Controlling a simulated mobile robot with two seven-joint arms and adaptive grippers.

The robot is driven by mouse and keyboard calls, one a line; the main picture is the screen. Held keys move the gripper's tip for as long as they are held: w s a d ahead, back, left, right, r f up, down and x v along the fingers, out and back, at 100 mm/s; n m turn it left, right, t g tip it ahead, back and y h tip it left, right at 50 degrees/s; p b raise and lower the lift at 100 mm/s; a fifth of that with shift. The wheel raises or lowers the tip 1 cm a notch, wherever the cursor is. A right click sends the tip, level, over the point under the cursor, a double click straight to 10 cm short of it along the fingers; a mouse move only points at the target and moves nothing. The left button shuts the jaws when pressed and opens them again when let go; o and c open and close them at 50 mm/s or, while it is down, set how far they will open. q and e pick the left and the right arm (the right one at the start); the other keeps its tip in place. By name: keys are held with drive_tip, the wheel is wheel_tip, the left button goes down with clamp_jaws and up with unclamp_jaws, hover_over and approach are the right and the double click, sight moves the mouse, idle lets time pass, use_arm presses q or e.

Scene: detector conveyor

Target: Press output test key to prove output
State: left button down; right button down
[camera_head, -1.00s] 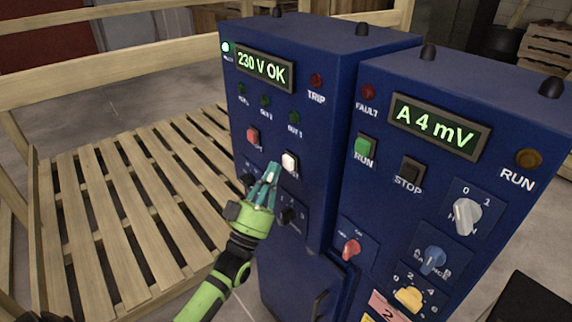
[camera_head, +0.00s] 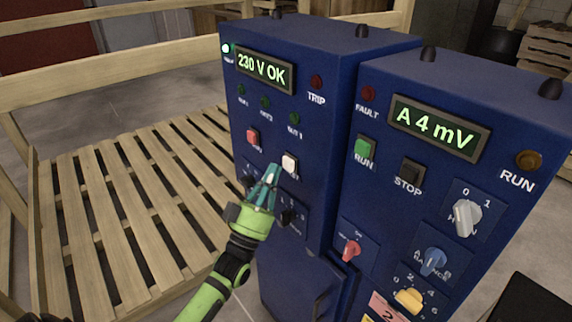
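The left blue cabinet (camera_head: 305,80) has a lit display (camera_head: 264,71) reading "230 V OK". On its front are a red key (camera_head: 253,137) and a white key (camera_head: 289,163); their labels are too small or partly hidden to read. My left gripper (camera_head: 273,170), green with teal fingers, points up at the panel. Its fingers are together and hold nothing. The fingertips are just left of and below the white key; I cannot tell whether they touch the panel. The gripper partly covers the dark knobs below. My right gripper is not in view.
The right blue cabinet (camera_head: 400,75) has a display (camera_head: 437,128) reading "A 4 mV", a green RUN key (camera_head: 365,148), a black STOP key (camera_head: 411,171) and several knobs.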

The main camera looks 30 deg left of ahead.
use_arm(q)
drive_tip(key=shift+w, duration=0.15)
drive_tip(key=shift+w+d, duration=0.2)
drive_tip(key=shift+w, duration=0.05)
drive_tip(key=shift+w+d+b, duration=0.15)
drive_tip(key=shift+w+b, duration=0.25)
drive_tip(key=shift+w, duration=0.05)
idle(0.9)
drive_tip(key=shift+s, duration=0.2)
drive_tip(key=shift+s+a+p, duration=0.35)
drive_tip(key=shift+s, duration=0.3)
drive_tip(key=s, duration=0.1)
drive_tip(key=s+a+p, duration=0.1)
drive_tip(key=s, duration=0.1)
drive_tip(key=s+a, duration=0.1)
drive_tip(key=shift+s+p, duration=0.3)
